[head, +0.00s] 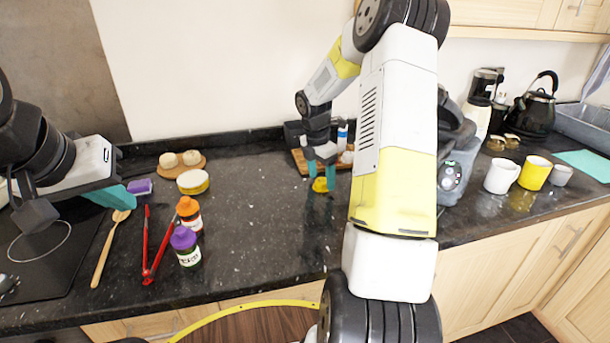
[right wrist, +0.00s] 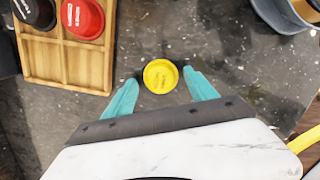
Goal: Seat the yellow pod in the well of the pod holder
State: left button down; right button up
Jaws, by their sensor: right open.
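The yellow pod (head: 320,186) sits on the dark counter. It shows from above in the right wrist view (right wrist: 160,76). My right gripper (head: 323,173) is open, with its teal fingers on either side of the pod; whether they touch it cannot be told. The wooden pod holder (right wrist: 64,88) is up and left of the pod in the right wrist view, holding a red pod (right wrist: 83,18) and a black pod (right wrist: 36,12). Part of the holder (head: 299,161) shows in the head view behind my right gripper. My left gripper (head: 122,195) is over the left counter; its opening is unclear.
Purple-capped (head: 186,247) and orange-capped (head: 189,214) bottles, red tongs (head: 155,255) and a wooden spoon (head: 104,256) lie or stand at left. A grey container (right wrist: 285,12) is right of the pod in the wrist view. The middle counter is clear.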

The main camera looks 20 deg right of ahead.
jog(key=shift+f, duration=0.25)
jog(key=c, duration=1.4)
jog(key=shift+r, duration=0.15)
